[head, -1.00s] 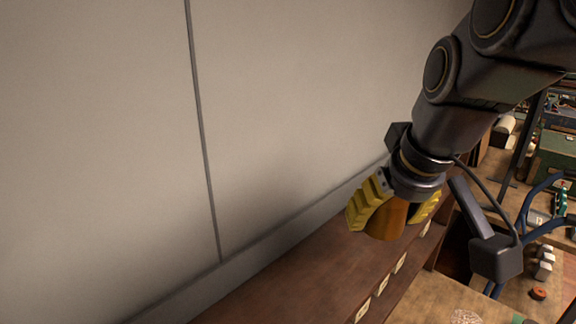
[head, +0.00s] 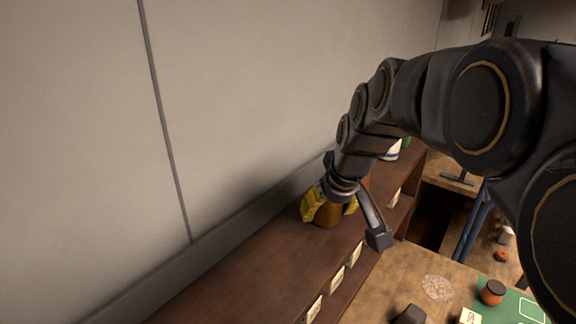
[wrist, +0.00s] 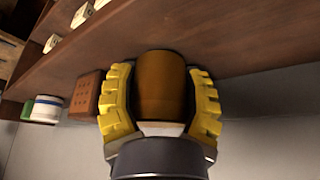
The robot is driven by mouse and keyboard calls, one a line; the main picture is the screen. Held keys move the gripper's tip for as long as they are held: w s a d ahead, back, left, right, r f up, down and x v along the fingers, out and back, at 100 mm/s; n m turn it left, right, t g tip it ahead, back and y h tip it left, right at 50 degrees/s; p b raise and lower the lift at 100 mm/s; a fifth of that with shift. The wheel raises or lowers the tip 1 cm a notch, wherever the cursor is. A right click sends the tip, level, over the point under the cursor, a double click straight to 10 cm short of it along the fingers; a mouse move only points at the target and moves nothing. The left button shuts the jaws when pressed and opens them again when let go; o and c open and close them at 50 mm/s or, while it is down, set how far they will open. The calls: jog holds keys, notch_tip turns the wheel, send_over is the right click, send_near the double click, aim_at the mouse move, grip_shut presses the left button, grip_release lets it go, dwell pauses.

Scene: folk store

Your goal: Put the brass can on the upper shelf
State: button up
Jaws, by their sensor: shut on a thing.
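The brass can (head: 327,216) is orange-brown and stands roughly upright between the yellow fingers of my gripper (head: 329,208) in the head view. In the wrist view, my gripper (wrist: 160,105) is shut on the can (wrist: 162,85), one finger on each side. The can is over the dark brown upper shelf (head: 255,270), close to the wall side. Its base is at or just above the shelf board (wrist: 235,40); I cannot tell whether they touch.
A reddish-brown block with holes (wrist: 87,96) and a white-and-blue pot (wrist: 45,108) stand on the shelf near the can. The shelf toward the lower left in the head view is clear. A pale wall (head: 240,90) runs behind. Below is a table with a small orange jar (head: 492,291).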

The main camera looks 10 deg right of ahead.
jog(key=o, duration=1.1)
jog(key=shift+f, duration=0.1)
jog(key=shift+o, duration=0.2)
